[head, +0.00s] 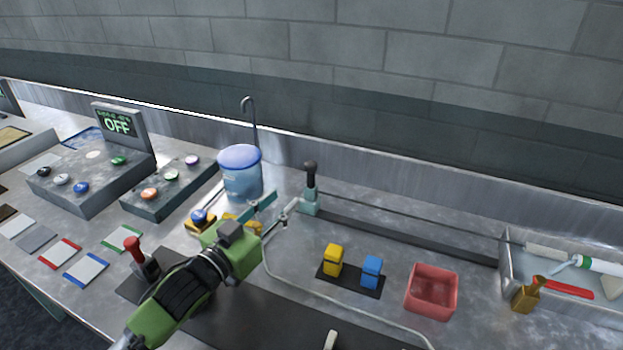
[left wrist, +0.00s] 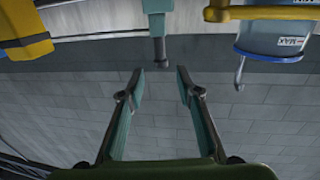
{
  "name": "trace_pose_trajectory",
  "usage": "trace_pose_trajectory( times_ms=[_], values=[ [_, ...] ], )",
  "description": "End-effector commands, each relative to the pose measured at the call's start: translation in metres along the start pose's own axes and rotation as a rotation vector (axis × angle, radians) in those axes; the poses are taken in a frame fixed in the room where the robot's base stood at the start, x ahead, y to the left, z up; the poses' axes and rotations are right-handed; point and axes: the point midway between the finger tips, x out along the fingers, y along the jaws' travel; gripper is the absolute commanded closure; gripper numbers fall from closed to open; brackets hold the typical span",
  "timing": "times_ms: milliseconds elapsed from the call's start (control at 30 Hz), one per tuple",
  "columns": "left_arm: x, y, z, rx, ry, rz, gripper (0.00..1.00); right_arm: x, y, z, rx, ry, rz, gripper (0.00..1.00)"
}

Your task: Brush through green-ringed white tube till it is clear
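The white tube with a green ring (head: 598,265) lies in the metal tray at the far right in the head view. A white brush-like cylinder (head: 548,253) sits at the tray's left side, at the end of a thin dark rod. The rod runs left to a teal stand with a dark upright handle (head: 311,186). The teal stand also shows upside down at the top of the left wrist view (left wrist: 157,22). My left gripper (head: 275,209) is open and empty, left of and apart from the stand; its spread fingers (left wrist: 158,75) show nothing between them. My right gripper is out of view.
A blue lidded container (head: 241,178) stands behind my left gripper. Yellow (head: 333,260) and blue (head: 371,271) blocks, a red bin (head: 431,293) and a brass-coloured piece (head: 526,297) stand in front of the rod. A red-handled lever (head: 139,259) is at left.

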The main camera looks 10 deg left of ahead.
Motion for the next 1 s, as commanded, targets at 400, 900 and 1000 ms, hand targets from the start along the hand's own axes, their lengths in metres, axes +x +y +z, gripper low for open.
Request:
trace_pose_trajectory(
  times_ms=[400, 900, 1000],
  values=[
    [0.079, 0.001, -0.004, 0.0, 0.001, 0.0, 0.68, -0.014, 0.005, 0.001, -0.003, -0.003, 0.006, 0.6],
    [0.129, 0.001, -0.001, 0.0, 0.0, 0.001, 0.68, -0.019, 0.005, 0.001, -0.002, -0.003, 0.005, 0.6],
    [0.129, 0.001, 0.0, 0.0, -0.001, 0.001, 0.68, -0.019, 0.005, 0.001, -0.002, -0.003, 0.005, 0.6]
  ],
)
